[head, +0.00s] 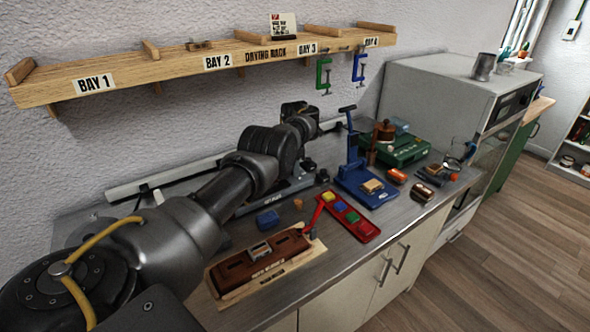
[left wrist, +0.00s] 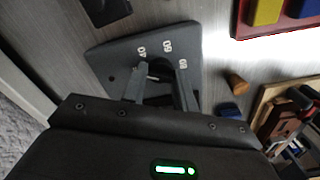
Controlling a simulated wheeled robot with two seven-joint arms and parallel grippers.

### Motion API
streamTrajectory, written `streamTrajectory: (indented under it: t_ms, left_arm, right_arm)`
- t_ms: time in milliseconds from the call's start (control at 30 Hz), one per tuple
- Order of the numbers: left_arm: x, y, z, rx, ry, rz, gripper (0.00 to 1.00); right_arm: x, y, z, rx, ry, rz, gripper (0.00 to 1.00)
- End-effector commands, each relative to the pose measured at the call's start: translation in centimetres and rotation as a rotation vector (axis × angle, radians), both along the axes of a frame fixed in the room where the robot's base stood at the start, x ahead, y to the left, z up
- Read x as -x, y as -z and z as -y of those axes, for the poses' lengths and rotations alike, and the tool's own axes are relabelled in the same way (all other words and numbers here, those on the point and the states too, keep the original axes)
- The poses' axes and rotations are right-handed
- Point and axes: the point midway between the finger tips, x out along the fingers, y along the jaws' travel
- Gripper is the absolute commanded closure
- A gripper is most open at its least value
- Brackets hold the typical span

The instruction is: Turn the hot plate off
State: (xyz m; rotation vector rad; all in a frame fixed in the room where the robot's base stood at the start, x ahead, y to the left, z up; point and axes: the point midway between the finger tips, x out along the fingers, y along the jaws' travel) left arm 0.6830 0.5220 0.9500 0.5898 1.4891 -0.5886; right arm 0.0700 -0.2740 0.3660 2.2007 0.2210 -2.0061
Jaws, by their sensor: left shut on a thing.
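The grey hot plate (head: 274,198) lies on the bench in the head view, partly behind my left arm. In the left wrist view its dark grey front panel (left wrist: 105,60) carries white marks 40, 60 and 80 around a dark round knob (left wrist: 159,67). My left gripper (left wrist: 160,80) reaches down to the panel, its two fingers shut on the knob, one on each side. The knob's pointer is not clear, so its setting cannot be told. My right gripper is in neither view.
A cork (head: 298,203), a small blue block (head: 268,219) and a brown wooden part (head: 258,264) lie nearby. A red tray (head: 366,231) with coloured blocks and a blue press (head: 352,165) stand to the right. A shelf (head: 130,75) hangs above.

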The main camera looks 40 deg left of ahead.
Motion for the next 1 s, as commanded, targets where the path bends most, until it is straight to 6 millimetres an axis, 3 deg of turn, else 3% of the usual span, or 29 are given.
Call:
streamTrajectory:
  t_ms: [500,1000]
  left_arm:
    - [0.0,0.0,0.0,0.0,-0.378,0.0,0.95]
    - [0.0,-0.1,0.0,0.0,-0.478,0.002,0.95]
  right_arm:
    - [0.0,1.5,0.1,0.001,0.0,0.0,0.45]
    - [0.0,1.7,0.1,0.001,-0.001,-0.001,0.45]
